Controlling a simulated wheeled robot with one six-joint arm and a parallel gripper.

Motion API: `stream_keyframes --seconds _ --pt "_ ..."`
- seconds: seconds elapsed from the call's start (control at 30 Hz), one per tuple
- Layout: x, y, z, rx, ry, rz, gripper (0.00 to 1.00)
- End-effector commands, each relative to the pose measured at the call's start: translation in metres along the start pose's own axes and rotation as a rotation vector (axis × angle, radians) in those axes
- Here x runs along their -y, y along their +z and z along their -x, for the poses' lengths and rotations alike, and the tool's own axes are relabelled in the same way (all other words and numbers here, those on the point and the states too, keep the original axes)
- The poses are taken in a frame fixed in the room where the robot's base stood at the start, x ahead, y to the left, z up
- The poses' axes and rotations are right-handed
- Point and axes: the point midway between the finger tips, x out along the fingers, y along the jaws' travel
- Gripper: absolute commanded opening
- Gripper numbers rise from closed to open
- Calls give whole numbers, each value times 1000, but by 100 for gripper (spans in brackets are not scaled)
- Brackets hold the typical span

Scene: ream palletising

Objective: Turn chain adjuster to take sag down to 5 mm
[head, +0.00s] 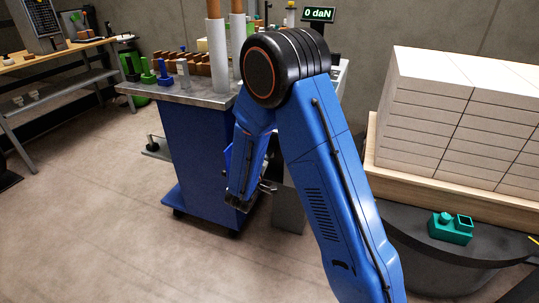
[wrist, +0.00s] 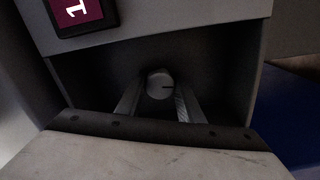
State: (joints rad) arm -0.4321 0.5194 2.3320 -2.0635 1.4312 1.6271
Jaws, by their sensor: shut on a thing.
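The chain adjuster (wrist: 160,77) shows in the wrist view as a pale round knob with a short dark line on its face, set in a dark recess of a grey housing (wrist: 160,25). My gripper (wrist: 159,90) has one finger on each side of the knob and is shut on it. The dark line points to the right. In the head view my arm hides most of this place beside a grey post (head: 288,205). The chain is not visible.
A blue cart (head: 195,145) with a metal top holding tubes and blocks stands left of my arm. Stacked white reams (head: 455,110) stand at right, above a dark round surface with a green part (head: 450,228). A display reads "0 daN" (head: 318,14). Floor at front left is clear.

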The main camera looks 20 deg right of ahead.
Motion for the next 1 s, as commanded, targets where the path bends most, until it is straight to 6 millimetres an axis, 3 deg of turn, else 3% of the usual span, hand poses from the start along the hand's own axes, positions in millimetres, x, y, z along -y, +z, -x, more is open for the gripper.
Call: stream_keyframes --seconds 0.57,0.6,0.67,1.0 --pt "2 2 1 2 -4 -34 12" --pt "2 2 1 2 -4 -34 36" --pt "2 2 1 2 -4 -33 51" --pt "1 1 2 1 -2 -35 53"
